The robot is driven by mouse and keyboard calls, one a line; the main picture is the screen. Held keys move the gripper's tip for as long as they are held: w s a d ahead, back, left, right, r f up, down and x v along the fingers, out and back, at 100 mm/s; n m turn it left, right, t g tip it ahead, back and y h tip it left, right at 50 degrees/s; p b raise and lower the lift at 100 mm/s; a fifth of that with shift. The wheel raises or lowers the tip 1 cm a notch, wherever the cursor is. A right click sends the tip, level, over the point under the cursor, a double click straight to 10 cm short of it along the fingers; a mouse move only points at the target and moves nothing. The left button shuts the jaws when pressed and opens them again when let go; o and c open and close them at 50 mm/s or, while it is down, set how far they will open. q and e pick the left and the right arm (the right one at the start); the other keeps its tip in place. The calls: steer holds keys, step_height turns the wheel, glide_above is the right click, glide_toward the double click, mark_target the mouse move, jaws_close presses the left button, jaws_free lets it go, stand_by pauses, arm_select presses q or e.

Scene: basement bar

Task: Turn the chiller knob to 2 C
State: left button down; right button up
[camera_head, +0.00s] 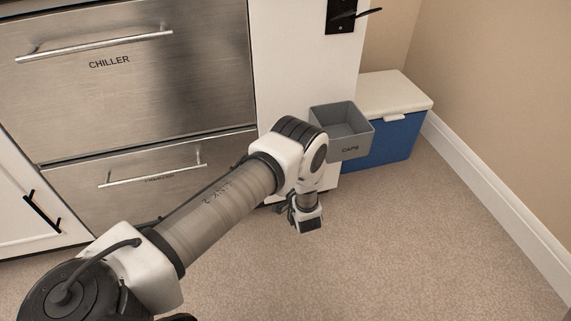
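The chiller (130,95) is a stainless steel drawer front at the left, marked CHILLER, with a long bar handle (95,45). It looks closed. No chiller knob or temperature scale shows in this view. My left arm reaches in from the lower left, across the lower drawer and the floor. My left gripper (306,216) is at its far end, over the carpet below the grey bin. It is small and partly turned away, and its fingers cannot be made out. My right gripper is not in view.
A second steel drawer (115,210) with a handle lies below the chiller. A grey bin (364,143) marked CAPS sits at the white cabinet end (290,65), below a black plate with a lever (341,18). A blue cooler (388,145) stands behind. Carpet at right is clear.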

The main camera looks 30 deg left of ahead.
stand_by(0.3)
arm_select(q)
steer(key=c, duration=0.8)
jaws_free()
steer(key=shift+o, duration=0.2)
steer(key=shift+d, duration=0.1)
steer(key=v, duration=1.1)
steer(key=shift+s+d, duration=0.25)
steer(key=shift+s, duration=0.1)
